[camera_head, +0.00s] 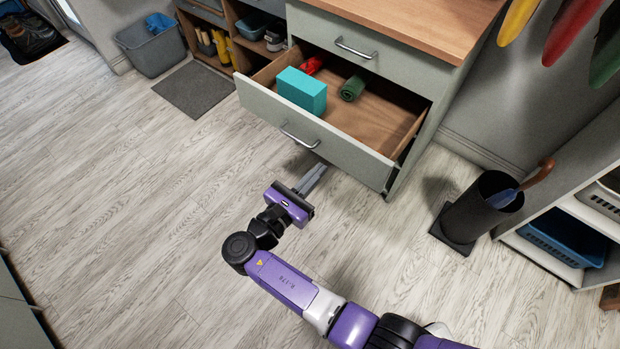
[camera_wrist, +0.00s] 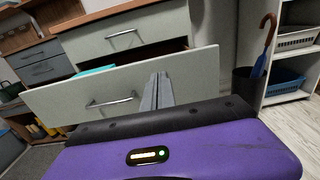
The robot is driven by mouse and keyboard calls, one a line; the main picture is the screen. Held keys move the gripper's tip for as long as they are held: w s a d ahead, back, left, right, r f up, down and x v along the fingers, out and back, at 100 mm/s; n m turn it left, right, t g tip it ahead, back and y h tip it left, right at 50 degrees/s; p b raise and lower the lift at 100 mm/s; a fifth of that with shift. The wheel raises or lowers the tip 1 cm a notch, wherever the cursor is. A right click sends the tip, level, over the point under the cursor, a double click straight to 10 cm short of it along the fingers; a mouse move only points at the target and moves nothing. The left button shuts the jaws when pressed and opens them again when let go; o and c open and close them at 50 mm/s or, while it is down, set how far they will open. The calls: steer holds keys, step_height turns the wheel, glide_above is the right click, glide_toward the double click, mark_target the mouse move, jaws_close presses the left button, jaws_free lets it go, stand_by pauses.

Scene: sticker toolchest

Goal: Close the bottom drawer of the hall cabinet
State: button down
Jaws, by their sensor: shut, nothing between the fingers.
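The hall cabinet (camera_head: 437,88) is pale grey-green with a wooden top. Its bottom drawer (camera_head: 345,152) is pulled well out, and the drawer's front also shows in the wrist view (camera_wrist: 195,72). Inside lie a teal box (camera_head: 302,91), a rolled dark green item (camera_head: 352,88) and a red item (camera_head: 312,65). The drawer has a metal bar handle (camera_head: 300,136). My gripper (camera_head: 319,168) is shut and empty, its fingers pointing at the drawer front, just below the handle in the head view. In the wrist view the fingers (camera_wrist: 158,80) appear right of the handle. Contact cannot be told.
The upper drawer (camera_head: 365,35) is shut. An umbrella stand (camera_head: 478,205) and a white shelf with a blue basket (camera_head: 560,243) stand to the right. Open shelves, a grey bin (camera_head: 152,50) and a mat (camera_head: 195,90) are at the left. The floor in front is clear.

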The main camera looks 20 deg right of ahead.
mark_target(346, 142)
steer(key=b+x, duration=0.1)
steer(key=x, duration=0.8)
steer(key=shift+w+d, duration=0.1)
steer(key=shift+w+d, duration=0.1)
steer(key=shift+d, duration=0.15)
steer(key=b+x, duration=0.4)
steer(key=x, duration=1.8)
steer(key=shift+b, duration=0.3)
steer(key=shift+a, duration=0.15)
